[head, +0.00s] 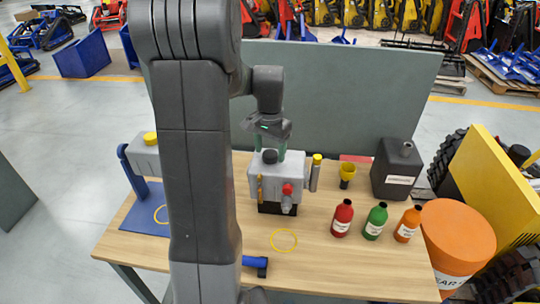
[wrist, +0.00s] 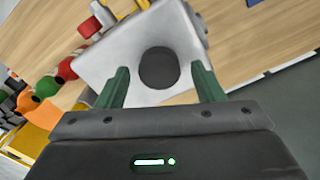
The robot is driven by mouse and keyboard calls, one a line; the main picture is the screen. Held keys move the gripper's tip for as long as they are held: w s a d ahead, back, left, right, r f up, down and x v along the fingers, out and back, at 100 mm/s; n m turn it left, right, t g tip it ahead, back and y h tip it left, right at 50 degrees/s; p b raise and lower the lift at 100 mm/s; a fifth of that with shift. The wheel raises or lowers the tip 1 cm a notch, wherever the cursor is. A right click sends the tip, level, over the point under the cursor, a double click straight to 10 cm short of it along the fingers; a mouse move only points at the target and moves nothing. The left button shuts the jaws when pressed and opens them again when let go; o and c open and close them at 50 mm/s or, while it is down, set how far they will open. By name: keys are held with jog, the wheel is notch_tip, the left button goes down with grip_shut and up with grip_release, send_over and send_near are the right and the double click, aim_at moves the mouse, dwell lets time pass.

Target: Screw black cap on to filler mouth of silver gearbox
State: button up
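The silver gearbox (head: 265,180) stands upright near the middle of the table, with a red knob on its front. A round black cap (head: 269,156) sits on its top face; the filler mouth beneath is hidden, and I cannot tell whether the cap is threaded on. In the wrist view the black cap (wrist: 158,68) shows on the gearbox's pale top (wrist: 110,62). My gripper (head: 270,151) points down over the gearbox. Its green fingers are open, one on each side of the cap, with gaps visible in the wrist view (wrist: 160,82).
Right of the gearbox stand a yellow-topped cylinder (head: 315,175), a yellow cup (head: 347,171), a dark canister (head: 398,170) and red (head: 342,218), green (head: 375,221) and orange (head: 407,225) bottles. A yellow ring (head: 284,241) and blue-handled tool (head: 255,262) lie in front. A grey panel rises behind.

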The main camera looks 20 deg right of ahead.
jog(key=n, duration=2.2)
jog(key=shift+n, duration=0.3)
jog(key=n, duration=0.6)
jog(key=shift+n, duration=0.4)
jog(key=shift+f, duration=0.1)
jog(key=shift+c, duration=0.2)
